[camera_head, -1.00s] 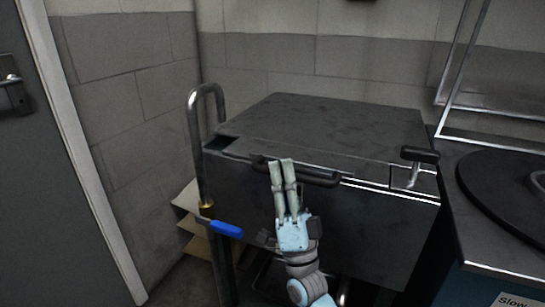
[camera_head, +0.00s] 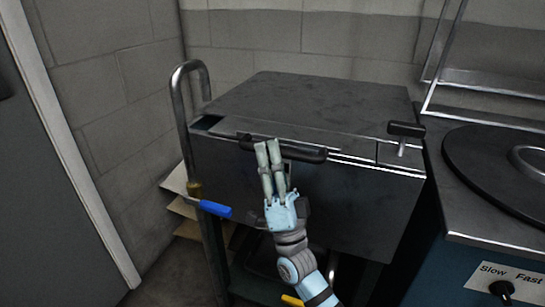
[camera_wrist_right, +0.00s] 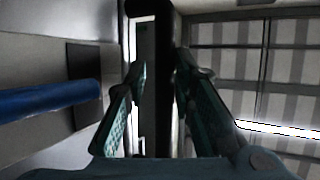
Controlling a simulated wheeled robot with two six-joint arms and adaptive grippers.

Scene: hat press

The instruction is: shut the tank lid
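The tank (camera_head: 320,205) is a dark metal box in the middle of the head view. Its grey lid (camera_head: 325,105) lies across the top, with a dark gap at the front left corner. A black bar handle (camera_head: 308,155) runs along the lid's front edge. My right gripper (camera_head: 268,145) is at the left half of this handle, with its fingers pointing up. In the right wrist view, the fingers (camera_wrist_right: 160,75) are spread with the dark bar (camera_wrist_right: 162,100) between them. The bar lies closer to the right finger; contact is unclear. My left gripper is not in view.
A bent metal pipe (camera_head: 179,105) with a blue-handled lever (camera_head: 216,209) stands left of the tank. A black T-shaped knob (camera_head: 406,130) sits at the front right. A counter with a round black lid (camera_head: 505,170) adjoins the right side. Walls close the back and left.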

